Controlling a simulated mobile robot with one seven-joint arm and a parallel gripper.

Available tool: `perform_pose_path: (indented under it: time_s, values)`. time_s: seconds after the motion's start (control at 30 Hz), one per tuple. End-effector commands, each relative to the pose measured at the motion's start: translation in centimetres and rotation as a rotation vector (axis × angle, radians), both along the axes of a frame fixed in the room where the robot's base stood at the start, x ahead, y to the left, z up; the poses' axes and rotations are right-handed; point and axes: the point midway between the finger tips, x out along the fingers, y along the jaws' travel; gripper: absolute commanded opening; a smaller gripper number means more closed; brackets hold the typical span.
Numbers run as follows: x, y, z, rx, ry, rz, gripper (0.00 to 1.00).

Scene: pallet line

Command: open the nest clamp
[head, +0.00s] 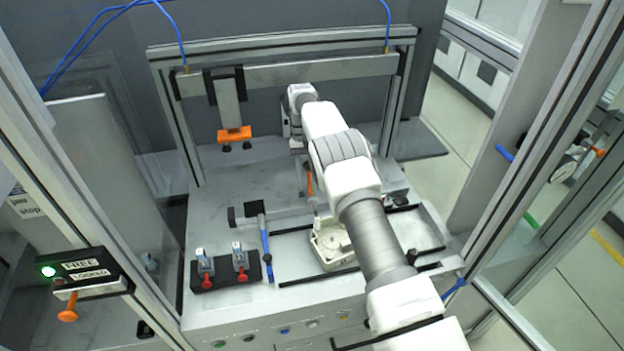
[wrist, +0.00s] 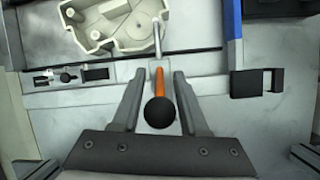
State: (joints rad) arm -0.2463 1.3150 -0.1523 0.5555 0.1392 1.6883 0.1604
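The nest clamp shows in the wrist view as an orange lever (wrist: 159,80) with a black ball knob (wrist: 159,113) and a thin metal bar (wrist: 156,42) reaching to the rim of a cream-coloured housing (wrist: 112,22). My gripper (wrist: 159,76) is open, its two fingers on either side of the lever and knob with a visible gap on both sides. In the head view the orange lever (head: 309,181) stands behind the housing (head: 333,244), just below my gripper (head: 298,148). My arm partly hides the clamp and housing there.
A frame with a hanging orange-footed tool (head: 234,134) stands over the back of the bench. A black block with two red-tipped toggle clamps (head: 226,272) sits at front left. A blue bar (head: 266,246) lies beside the housing. A panel (head: 83,271) at left shows a green light by "FREE".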

Motion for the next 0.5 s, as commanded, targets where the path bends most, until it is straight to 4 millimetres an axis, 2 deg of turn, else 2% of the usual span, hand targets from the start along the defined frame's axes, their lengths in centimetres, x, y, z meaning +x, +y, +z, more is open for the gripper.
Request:
perform_pose_path:
  time_s: [0.17,0.3,0.5]
  values:
    - [0.1,0.0,1.3,0.000,-0.002,0.000,0.43]
    - [0.1,0.0,3.9,0.001,-0.006,0.000,0.43]
    - [-0.8,-2.1,5.4,0.000,0.000,-0.002,0.43]
